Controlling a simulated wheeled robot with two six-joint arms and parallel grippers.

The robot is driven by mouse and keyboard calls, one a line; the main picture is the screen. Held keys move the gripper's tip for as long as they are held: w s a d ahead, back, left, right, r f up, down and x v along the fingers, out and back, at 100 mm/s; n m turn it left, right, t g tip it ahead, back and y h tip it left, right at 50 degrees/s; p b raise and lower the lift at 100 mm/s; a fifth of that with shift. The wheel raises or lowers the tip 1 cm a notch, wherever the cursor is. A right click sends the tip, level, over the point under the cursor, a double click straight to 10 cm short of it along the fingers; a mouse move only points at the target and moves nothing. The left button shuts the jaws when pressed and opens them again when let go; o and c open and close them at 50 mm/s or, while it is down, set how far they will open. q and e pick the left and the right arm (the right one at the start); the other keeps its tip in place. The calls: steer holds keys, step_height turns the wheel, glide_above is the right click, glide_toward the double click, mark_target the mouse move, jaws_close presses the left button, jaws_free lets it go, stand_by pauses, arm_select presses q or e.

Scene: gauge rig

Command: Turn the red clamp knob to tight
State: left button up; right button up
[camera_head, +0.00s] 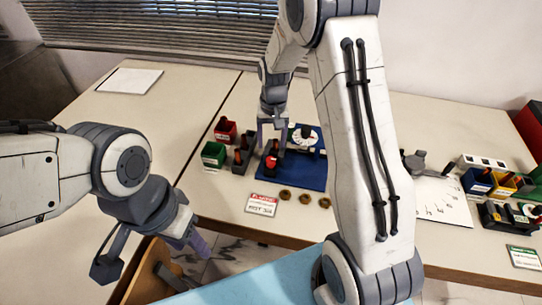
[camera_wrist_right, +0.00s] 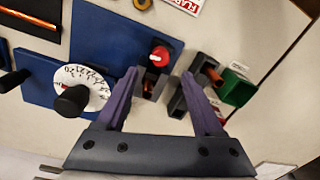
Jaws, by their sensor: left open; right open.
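The red clamp knob (camera_head: 270,163) has a white mark on top and sits on a dark block on the blue base plate (camera_head: 309,174). It also shows in the right wrist view (camera_wrist_right: 159,55), just beyond and between my right fingertips. My right gripper (camera_head: 272,143) is open and empty above the block; in its wrist view the purple fingers (camera_wrist_right: 160,74) stand apart. I cannot tell that either finger touches the knob. My left gripper (camera_head: 199,245) is open, low at the left near the table's front edge, away from the rig.
A white dial with a black knob (camera_wrist_right: 73,99) stands beside the clamp. Red (camera_head: 225,130) and green (camera_head: 214,154) bins lie to the left. Brass rings (camera_head: 305,198) and a red-lettered card (camera_head: 261,205) lie in front. My right arm hides part of the table. The left tabletop is mostly clear.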

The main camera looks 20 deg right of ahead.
mark_target(271, 159)
step_height(271, 159, down, 8)
steer(key=shift+a+r+p, duration=0.1)
steer(key=shift+r+p, duration=0.1)
steer(key=shift+p, duration=0.2)
